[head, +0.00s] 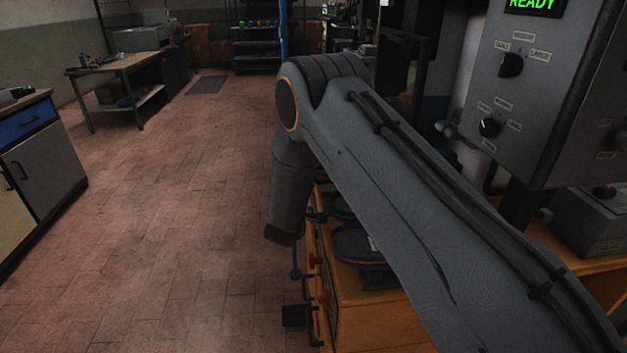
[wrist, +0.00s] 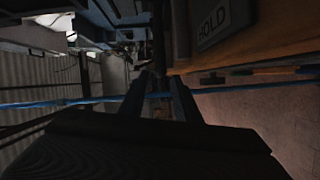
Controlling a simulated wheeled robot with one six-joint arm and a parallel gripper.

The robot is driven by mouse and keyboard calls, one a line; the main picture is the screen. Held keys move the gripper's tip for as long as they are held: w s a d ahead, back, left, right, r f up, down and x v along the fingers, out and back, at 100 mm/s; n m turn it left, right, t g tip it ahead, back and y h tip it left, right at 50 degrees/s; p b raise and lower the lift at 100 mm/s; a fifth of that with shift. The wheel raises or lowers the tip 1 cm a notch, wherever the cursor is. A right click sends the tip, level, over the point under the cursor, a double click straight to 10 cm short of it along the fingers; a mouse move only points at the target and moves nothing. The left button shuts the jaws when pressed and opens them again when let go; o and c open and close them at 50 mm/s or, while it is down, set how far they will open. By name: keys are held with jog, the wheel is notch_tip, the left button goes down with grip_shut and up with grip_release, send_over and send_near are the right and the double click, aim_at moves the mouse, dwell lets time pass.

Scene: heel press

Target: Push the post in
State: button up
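My gripper (wrist: 161,80) shows in the wrist view with its two dark fingers apart and nothing visible between them. A thin blue bar (wrist: 90,102) crosses the view beyond the fingers. A grey box with a HOLD label (wrist: 212,22) is at the upper right, beside the fingers. I cannot pick out the post for certain in either view. In the head view my arm hangs at the bench's left end and hides part of it; I cannot make out the gripper there. The grey press cabinet (head: 545,95) with a green READY display (head: 532,4) stands at the right.
The orange bench (head: 375,318) has small red knobs (head: 319,261) on its left end. A blue, red-edged item (head: 358,246) lies on it, partly behind my arm. A drawer cabinet (head: 42,165) and a workbench (head: 125,65) stand at left. The tiled floor (head: 175,220) between is clear.

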jog(key=shift+v, duration=1.35)
